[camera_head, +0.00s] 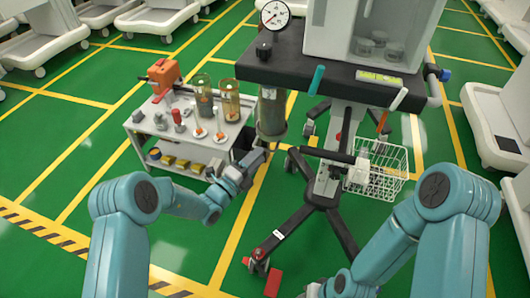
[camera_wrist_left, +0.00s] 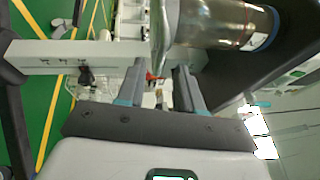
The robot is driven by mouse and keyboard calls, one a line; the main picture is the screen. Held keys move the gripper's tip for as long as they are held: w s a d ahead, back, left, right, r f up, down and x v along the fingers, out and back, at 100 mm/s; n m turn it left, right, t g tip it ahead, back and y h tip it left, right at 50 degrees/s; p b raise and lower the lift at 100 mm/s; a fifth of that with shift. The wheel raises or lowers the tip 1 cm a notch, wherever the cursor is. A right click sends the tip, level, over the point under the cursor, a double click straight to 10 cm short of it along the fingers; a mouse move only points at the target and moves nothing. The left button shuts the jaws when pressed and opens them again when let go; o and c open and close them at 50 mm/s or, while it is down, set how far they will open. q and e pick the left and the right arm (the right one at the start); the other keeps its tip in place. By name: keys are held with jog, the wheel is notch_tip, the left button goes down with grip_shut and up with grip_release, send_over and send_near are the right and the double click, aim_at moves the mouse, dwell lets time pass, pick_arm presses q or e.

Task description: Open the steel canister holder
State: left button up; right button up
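The steel canister (camera_head: 271,112) hangs upright below the left edge of the central cart's dark top. It also shows large at the top of the left wrist view (camera_wrist_left: 222,22). My left gripper (camera_head: 258,160) is just below and left of the canister's bottom end. In the left wrist view its two fingers (camera_wrist_left: 160,68) are apart, and a thin pale metal part (camera_wrist_left: 158,35) stands beyond the gap, beside the canister. I cannot tell whether this part is the holder's lever, or whether a finger touches it. My right arm bends down to the lower edge; its gripper is not clearly visible.
The central cart (camera_head: 330,78) has a gauge (camera_head: 274,14), a wire basket (camera_head: 378,170) and spread dark legs. A small grey trolley (camera_head: 188,143) with bottles and amber cylinders stands left of the canister. Green floor (camera_head: 60,145) is clear at the left.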

pick_arm(q)
jog(key=b+x, duration=0.1)
jog(key=x, duration=0.3)
jog(key=shift+w+d, duration=0.15)
grip_shut()
